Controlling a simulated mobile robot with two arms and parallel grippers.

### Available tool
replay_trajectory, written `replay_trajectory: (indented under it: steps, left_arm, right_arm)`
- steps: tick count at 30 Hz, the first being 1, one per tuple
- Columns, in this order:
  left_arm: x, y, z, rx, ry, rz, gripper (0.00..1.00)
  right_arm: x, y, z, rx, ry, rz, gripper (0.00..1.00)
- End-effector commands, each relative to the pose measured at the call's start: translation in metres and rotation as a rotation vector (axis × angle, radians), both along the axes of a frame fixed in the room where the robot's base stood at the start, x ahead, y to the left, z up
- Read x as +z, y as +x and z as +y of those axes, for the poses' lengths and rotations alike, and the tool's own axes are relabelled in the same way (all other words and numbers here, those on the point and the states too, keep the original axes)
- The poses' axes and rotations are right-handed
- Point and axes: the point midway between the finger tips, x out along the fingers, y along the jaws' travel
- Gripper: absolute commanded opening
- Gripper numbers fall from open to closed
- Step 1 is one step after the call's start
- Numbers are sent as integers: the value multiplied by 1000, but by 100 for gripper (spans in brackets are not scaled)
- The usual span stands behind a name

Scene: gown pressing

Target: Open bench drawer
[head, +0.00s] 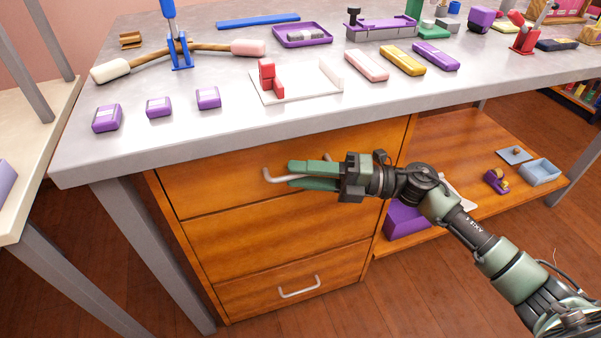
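The wooden bench drawer unit (285,241) sits under the left part of the grey bench. Its top drawer (215,190) looks shut, its front in line with the drawers below. A pale bar handle (271,178) is on that front. My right gripper (291,176) reaches in from the right, its two green fingers at the handle, one above and one below the bar. The fingers hide most of the handle, and I cannot tell whether they press on it. My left gripper is not in view.
The bench top (210,125) overhangs the drawers just above my gripper. It carries purple boxes, a white tray (298,85) with a red piece, and other tools. The bottom drawer has its own handle (299,288). A low shelf (450,160) is to the right; floor in front is clear.

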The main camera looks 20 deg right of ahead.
Motion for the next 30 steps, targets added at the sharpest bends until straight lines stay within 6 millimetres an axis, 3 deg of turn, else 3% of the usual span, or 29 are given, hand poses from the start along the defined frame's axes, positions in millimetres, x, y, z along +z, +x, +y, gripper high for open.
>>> replay_trajectory:
  steps: [8,12,30]
  left_arm:
    - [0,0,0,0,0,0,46]
    - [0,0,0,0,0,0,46]
    - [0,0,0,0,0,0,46]
  right_arm:
    - [0,1,3,-1,0,0,33]
    - [0,1,3,0,0,1,0]
    - [0,1,2,0,0,1,0]
